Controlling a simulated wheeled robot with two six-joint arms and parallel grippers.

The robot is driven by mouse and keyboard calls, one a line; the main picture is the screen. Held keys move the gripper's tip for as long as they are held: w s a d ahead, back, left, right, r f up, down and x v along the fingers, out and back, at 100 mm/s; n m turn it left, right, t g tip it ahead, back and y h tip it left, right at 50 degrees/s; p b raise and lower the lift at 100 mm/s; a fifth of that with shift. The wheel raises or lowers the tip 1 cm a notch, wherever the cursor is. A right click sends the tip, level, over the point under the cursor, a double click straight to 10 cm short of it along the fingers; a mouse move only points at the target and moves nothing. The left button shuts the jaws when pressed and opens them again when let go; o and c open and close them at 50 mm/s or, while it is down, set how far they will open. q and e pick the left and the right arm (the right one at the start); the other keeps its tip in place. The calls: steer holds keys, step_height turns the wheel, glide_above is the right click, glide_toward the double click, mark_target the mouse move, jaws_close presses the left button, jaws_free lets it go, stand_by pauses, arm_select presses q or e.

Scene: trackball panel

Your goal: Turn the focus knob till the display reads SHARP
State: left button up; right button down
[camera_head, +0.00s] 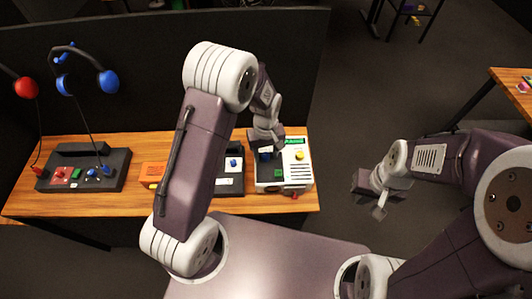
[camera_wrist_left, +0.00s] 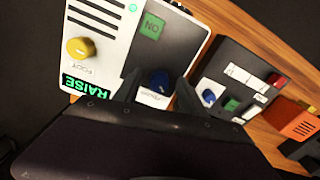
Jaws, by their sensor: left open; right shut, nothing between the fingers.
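The white and dark grey panel box (camera_head: 292,181) stands at the right end of the wooden table. It has a yellow knob (camera_wrist_left: 80,49) on its white side and a blue knob (camera_wrist_left: 159,79) on its dark side. Their small labels are too blurred to read surely, so I cannot tell which is the focus knob. The green display (camera_wrist_left: 87,87) reads RAISE. My left gripper (camera_head: 266,147) is over the box; in the left wrist view its open fingers (camera_wrist_left: 157,92) straddle the blue knob's place, contact unclear. My right gripper (camera_head: 373,194) is shut and empty, off the table.
A dark panel (camera_wrist_left: 240,80) with another blue knob stands beside the box, then an orange box (camera_head: 153,171). A black panel (camera_head: 85,169) with headset cables is at the far left. A dark partition (camera_head: 150,75) rises behind the table.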

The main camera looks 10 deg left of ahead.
arm_select(q)
jaws_close()
steer(key=shift+m, duration=0.3)
steer(key=m+p, duration=0.1)
steer(key=m, duration=0.2)
steer(key=shift+w, duration=0.1)
steer(key=m+p, duration=0.1)
steer(key=m, duration=0.4)
steer(key=shift+a+m, duration=0.15)
steer(key=shift+m, duration=0.15)
stand_by(0.4)
jaws_free()
